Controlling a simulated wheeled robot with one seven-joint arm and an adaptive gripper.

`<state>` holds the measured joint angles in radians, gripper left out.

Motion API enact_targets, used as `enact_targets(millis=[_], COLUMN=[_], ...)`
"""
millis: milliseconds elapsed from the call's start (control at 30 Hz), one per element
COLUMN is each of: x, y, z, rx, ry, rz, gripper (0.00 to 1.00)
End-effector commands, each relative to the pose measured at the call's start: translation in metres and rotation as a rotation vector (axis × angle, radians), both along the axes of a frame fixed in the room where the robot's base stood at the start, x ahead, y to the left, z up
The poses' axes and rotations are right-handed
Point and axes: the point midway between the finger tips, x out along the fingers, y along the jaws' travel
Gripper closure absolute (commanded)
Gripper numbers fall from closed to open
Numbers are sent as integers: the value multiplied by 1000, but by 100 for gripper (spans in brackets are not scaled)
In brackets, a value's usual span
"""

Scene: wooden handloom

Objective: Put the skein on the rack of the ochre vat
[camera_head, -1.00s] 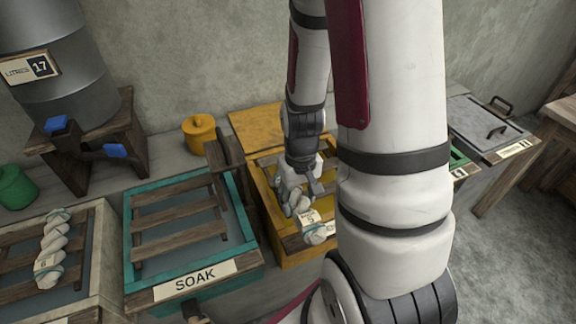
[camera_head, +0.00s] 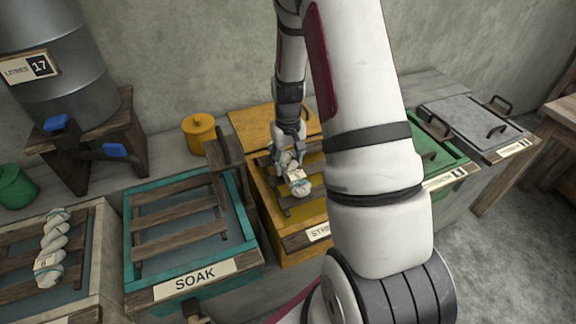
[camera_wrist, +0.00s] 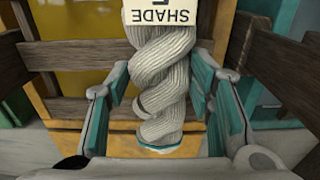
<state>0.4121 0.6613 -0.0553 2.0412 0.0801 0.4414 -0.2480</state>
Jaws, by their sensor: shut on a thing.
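My gripper (camera_head: 290,160) is shut on a pale twisted skein (camera_head: 299,188) with a paper tag, over the ochre vat (camera_head: 262,205). In the wrist view the skein (camera_wrist: 165,85) hangs lengthwise between the teal-padded fingers (camera_wrist: 160,95), its tag reading SHADE with the number cut off. The vat's dark slatted rack (camera_head: 318,206) shows under and beside the skein. I cannot tell whether the skein touches the slats. My arm hides the right part of this vat.
A teal SOAK vat (camera_head: 128,230) with an empty rack stands left. Farther left, another skein (camera_head: 52,245) lies on a slatted rack. A wooden post (camera_head: 224,160) rises between the teal and ochre vats. Lidded green (camera_head: 440,150) and grey (camera_head: 475,125) vats stand right.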

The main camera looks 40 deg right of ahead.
Motion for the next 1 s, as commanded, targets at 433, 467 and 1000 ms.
enact_targets(millis=[433,467,1000], x=[0,0,0], y=[0,0,0], z=[-21,-22,-17], rx=[0,0,-1], ry=[-1,0,-2], rz=[0,0,0], gripper=[84,84,32])
